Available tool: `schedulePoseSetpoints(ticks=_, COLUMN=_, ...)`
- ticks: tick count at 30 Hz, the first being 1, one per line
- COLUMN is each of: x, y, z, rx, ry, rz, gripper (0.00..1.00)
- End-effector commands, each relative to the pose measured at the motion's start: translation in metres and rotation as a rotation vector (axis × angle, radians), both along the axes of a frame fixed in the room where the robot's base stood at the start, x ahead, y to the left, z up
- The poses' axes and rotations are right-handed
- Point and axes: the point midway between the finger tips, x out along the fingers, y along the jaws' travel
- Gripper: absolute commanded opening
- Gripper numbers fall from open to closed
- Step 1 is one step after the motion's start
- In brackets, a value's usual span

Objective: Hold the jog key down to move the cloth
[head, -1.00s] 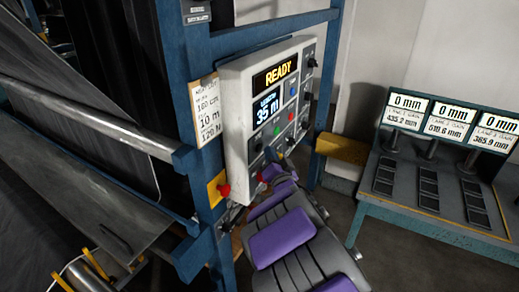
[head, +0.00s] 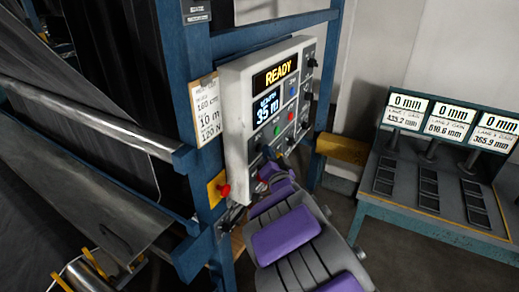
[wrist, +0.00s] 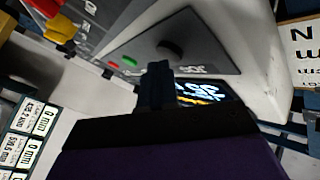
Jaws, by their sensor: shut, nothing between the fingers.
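In the wrist view a black knob (wrist: 170,50) and a green button (wrist: 128,61) lie beyond the tips. I cannot tell whether the tips touch anything. Dark grey cloth (head: 80,75) hangs at left.
A red button on a yellow box (head: 218,188) is left of my arm. A paper card (head: 206,110) hangs beside the panel. Metal rollers (head: 90,120) cross the left.

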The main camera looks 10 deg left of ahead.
Motion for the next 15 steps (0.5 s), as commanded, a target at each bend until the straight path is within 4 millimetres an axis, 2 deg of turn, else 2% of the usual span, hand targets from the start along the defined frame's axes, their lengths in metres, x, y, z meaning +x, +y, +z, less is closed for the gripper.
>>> schedulePoseSetpoints(ticks=15, x=0.0021, y=0.0056, z=0.0, rx=0.0, ry=0.0, rz=0.0, gripper=0.0)
